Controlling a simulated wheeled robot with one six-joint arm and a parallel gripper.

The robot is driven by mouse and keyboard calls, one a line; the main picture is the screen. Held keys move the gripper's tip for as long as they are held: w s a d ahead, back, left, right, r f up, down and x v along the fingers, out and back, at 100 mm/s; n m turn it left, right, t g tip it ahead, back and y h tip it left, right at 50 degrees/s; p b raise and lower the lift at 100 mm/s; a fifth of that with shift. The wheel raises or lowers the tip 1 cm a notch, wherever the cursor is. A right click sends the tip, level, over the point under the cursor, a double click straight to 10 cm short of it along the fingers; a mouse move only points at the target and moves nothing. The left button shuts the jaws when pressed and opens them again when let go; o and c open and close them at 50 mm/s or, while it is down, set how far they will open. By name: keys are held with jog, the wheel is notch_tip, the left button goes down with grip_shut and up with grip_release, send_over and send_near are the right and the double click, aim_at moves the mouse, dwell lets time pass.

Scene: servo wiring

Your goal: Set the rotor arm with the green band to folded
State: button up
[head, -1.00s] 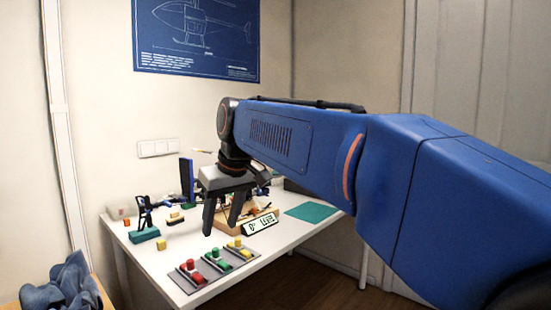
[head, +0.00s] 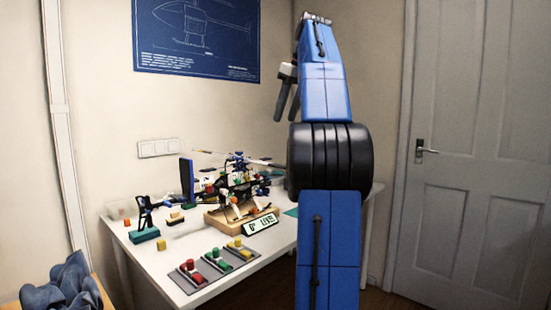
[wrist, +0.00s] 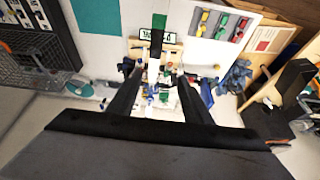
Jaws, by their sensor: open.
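A model helicopter (head: 238,185) stands on a wooden base (head: 225,218) on the white table. Thin rotor arms spread from its top, one left (head: 203,151) and one right (head: 264,162). In the head view I cannot pick out the green band. My gripper (head: 284,108) is open and empty, high above and right of the helicopter. Its fingers also show in the wrist view (wrist: 158,78).
A sign reading "LIVE" (head: 261,224) sits before the base. Red, green and yellow button blocks (head: 216,262) line the front table edge. A teal-based stand (head: 145,236) is at left, and a dark blue upright panel (head: 186,180) behind. A teal mat (wrist: 97,16) lies beside.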

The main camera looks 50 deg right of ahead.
aim_at(273, 164)
jog(key=x, duration=0.5)
jog(key=d+x, duration=0.1)
jog(key=x, duration=1)
jog(key=shift+d+f, duration=0.25)
jog(key=shift+f, duration=0.1)
grip_shut()
